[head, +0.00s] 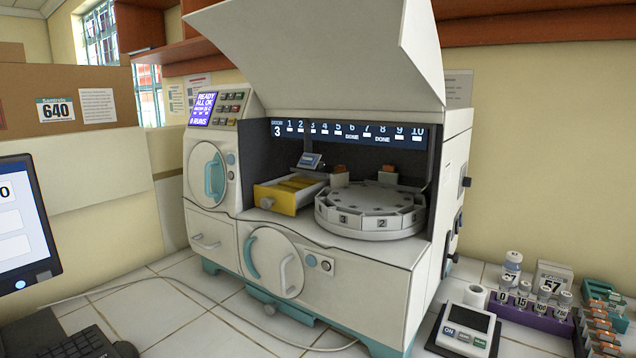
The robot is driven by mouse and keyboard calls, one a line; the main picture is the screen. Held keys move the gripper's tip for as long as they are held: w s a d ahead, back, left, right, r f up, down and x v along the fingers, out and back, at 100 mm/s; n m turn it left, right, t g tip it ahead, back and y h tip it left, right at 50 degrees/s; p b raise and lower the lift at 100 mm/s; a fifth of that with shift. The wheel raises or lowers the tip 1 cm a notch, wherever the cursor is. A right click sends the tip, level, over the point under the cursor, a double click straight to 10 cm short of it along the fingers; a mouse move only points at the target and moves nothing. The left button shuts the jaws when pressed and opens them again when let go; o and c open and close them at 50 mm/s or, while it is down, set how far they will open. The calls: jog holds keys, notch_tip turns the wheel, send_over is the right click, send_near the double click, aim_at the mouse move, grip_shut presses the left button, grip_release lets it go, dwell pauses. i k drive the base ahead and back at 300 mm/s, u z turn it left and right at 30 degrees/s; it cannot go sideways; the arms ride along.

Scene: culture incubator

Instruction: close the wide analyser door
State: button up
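The analyser (350,275) is a large cream machine on the tiled bench, in the middle of the head view. Its wide door (330,50) is a broad pale panel swung up above the opening, with its top cut off by the frame. The open bay shows a round numbered carousel (372,228), a yellow drawer-like tray (275,198) and a dark display strip. A small round door (208,175) at upper left and another round door (273,262) at lower front look shut. My gripper is not in view.
A small scale (462,335) and a purple rack (530,318) of vials stand at the right. A monitor (20,225) and keyboard (80,345) are at the left. A cable crosses the tiles in front. A red-brown shelf (540,30) runs along the wall.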

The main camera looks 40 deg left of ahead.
aim_at(376, 54)
jog(key=u, duration=2.6)
jog(key=k, duration=0.8)
jog(key=z, duration=1)
jog(key=i, duration=1)
